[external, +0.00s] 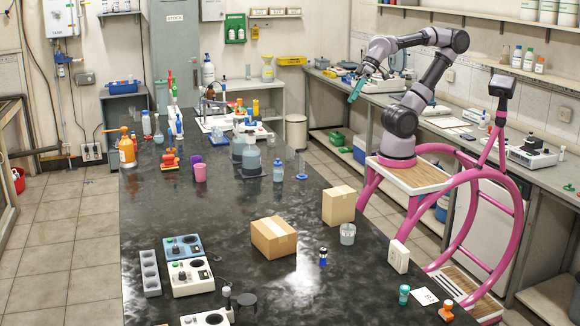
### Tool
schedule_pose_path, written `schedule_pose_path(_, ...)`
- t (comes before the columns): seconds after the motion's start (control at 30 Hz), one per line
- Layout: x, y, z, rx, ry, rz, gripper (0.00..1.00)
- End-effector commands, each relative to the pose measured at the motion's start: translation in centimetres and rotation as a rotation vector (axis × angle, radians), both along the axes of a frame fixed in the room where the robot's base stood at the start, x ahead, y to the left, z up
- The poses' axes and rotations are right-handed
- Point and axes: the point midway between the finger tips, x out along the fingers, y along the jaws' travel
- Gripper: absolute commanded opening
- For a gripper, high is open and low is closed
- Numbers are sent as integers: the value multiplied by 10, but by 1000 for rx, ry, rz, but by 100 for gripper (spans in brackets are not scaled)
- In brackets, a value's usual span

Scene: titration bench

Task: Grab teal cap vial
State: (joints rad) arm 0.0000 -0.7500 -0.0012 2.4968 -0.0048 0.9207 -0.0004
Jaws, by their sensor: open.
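A small vial with a teal cap (404,295) stands upright on the near right part of the black bench (225,235), close to its edge. My gripper (355,91), with teal parts at its end, is raised well above the bench's right edge, far behind the vial. It is open and appears empty. The fingertips are small here and their gap is hard to make out.
A white card (424,296) and an orange-capped bottle (446,311) are right of the vial; a white box (398,256) stands behind it. Farther left are a blue-capped vial (323,257), a glass beaker (348,234) and cardboard boxes (274,238).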

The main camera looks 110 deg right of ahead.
Motion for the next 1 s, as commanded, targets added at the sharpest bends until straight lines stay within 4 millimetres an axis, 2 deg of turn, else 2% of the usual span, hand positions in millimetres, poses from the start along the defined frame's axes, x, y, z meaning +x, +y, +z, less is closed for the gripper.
schedule_pose_path(0.3, 2, 2, 1, 4, 4, 1, 72)
schedule_pose_path(0.37, 8, 6, 2, 17, 16, 4, 72)
schedule_pose_path(0.47, 26, 22, 4, 59, 59, 12, 72)
schedule_pose_path(0.57, 55, 50, 5, 127, 128, 24, 72)
schedule_pose_path(0.77, 116, 123, -7, 278, 294, 34, 72)
schedule_pose_path(1.0, 176, 225, -46, 449, 519, 26, 72)
